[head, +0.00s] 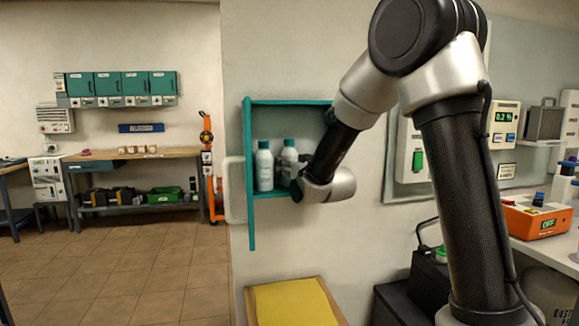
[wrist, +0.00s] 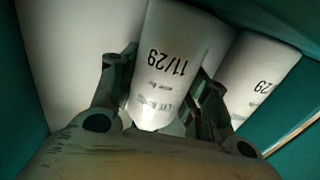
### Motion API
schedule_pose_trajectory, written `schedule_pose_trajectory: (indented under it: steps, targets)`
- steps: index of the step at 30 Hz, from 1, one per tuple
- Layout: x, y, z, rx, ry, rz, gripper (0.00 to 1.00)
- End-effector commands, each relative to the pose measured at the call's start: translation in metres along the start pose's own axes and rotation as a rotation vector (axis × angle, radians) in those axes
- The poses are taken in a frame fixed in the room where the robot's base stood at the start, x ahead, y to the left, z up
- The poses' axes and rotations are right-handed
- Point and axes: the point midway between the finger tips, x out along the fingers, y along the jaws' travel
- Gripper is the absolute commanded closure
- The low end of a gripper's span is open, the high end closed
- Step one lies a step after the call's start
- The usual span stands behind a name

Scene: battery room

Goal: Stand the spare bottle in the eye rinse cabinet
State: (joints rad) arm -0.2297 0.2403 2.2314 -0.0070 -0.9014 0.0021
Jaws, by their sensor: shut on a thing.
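The teal eye rinse cabinet (head: 249,215) hangs open on the wall in the head view. Two white bottles with teal caps are upright inside it. The left bottle (head: 264,168) stands on the cabinet floor. The right bottle (head: 288,154) is beside it, its lower part hidden by my gripper (head: 297,184). In the wrist view my gripper (wrist: 165,105) is shut on a white bottle (wrist: 172,60) marked 11/29, one finger on each side. The other bottle (wrist: 262,78) is close on the right there. Whether the held bottle's base touches the cabinet floor cannot be told.
A white pipe or handle (head: 232,190) runs left of the cabinet. A yellow-topped box (head: 290,303) is below it. Wall-mounted devices (head: 412,150) and a bench with an orange instrument (head: 537,219) are at the right. A workbench (head: 130,155) stands at the far left; the floor before it is clear.

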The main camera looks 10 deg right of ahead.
Motion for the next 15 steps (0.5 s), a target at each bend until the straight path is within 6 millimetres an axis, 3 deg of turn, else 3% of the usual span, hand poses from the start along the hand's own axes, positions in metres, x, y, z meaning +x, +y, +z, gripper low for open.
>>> schedule_pose_trajectory:
  steps: [3,4,6,15]
  targets:
    - [0.0002,-0.0001,0.0033,0.000,0.000,0.000,0.91]
    - [0.0000,0.0000,0.0032,0.000,0.000,0.000,0.49]
    - [0.0000,0.0000,0.0030,0.000,0.000,0.000,0.36]
    - [0.0000,-0.0001,0.0027,0.000,0.000,0.000,0.33]
